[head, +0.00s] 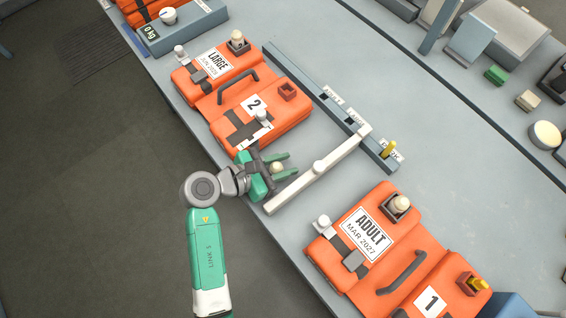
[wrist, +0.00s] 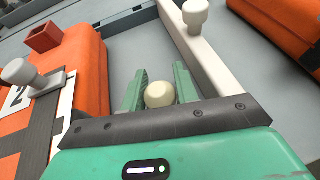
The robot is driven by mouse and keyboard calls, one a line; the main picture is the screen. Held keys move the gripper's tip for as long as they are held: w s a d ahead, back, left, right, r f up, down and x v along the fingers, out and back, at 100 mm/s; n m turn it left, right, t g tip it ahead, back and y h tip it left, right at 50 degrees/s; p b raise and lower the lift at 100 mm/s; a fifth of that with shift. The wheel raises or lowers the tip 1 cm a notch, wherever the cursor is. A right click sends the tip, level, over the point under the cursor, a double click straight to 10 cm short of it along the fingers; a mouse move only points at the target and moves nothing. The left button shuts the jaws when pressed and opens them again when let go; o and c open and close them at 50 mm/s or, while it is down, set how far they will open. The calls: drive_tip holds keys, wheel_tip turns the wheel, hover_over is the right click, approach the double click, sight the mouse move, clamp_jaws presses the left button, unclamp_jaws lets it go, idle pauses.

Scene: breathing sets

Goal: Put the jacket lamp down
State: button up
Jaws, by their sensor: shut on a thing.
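My gripper (head: 286,165) is over the grey bench, between the two orange jackets and beside a white bar. Its green fingers are shut on a cream, round-topped lamp (head: 277,168). In the wrist view the lamp (wrist: 159,94) sits between the fingers, with only its rounded top showing. Its lower part is hidden, and I cannot tell whether it touches the bench. The orange jacket marked 2 (head: 290,110) lies above and left of my gripper. The jacket marked ADULT and 1 (head: 425,250) lies below right.
The white bar (head: 343,150) with a knob lies close right of my fingers. A blue-grey slotted rail (head: 310,85) with labels runs behind, a yellow piece (head: 389,149) at its near end. Small red sockets and white knobs stand on the jackets. Bare bench (head: 440,140) lies right of the rail.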

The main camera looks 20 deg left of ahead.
drive_tip(key=o, duration=1)
drive_tip(key=shift+f, duration=0.1)
drive_tip(key=shift+s+a+r, duration=0.15)
drive_tip(key=shift+r, duration=0.2)
drive_tip(key=p+v, duration=0.3)
drive_tip(key=v, duration=0.8)
drive_tip(key=shift+s+a, duration=0.15)
drive_tip(key=shift+s, duration=0.15)
